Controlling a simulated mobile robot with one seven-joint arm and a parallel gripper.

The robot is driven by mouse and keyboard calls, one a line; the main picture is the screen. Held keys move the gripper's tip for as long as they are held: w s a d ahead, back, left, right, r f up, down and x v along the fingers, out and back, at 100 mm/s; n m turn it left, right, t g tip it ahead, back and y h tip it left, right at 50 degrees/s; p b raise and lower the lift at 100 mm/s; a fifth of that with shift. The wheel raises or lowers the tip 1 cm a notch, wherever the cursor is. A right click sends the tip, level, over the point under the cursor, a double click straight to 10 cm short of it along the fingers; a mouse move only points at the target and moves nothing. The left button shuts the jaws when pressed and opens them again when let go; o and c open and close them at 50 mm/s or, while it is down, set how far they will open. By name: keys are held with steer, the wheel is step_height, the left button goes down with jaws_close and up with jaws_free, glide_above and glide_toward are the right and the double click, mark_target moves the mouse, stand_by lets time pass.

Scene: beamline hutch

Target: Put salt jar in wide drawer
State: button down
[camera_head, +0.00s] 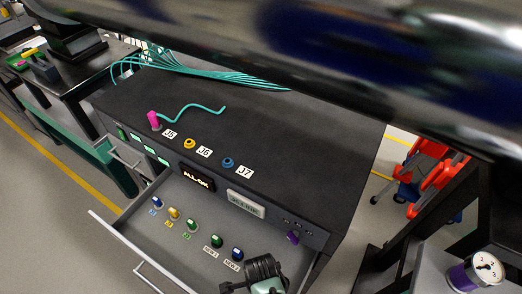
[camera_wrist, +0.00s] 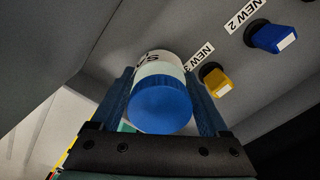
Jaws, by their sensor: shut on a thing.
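The salt jar (camera_wrist: 162,103) has a blue lid and a white label with partly hidden dark lettering. It is between the blue fingers of my gripper (camera_wrist: 162,92) in the wrist view, which is shut on it. In the head view my gripper (camera_head: 266,272) is at the lower middle, over the right part of the open wide drawer (camera_head: 128,238); the jar itself is hidden there. The drawer is grey and pulled out towards the bottom. I cannot tell whether the jar touches the drawer floor.
The black bench top (camera_head: 290,125) holds a pink plug (camera_head: 154,120) and teal cables (camera_head: 200,70). A gauge (camera_head: 487,268) stands lower right.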

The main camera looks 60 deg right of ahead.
steer(key=shift+f, duration=0.1)
jaws_free()
step_height(320, 180, up, 12)
steer(key=shift+r+p, duration=0.15)
steer(key=shift+p, duration=1.1)
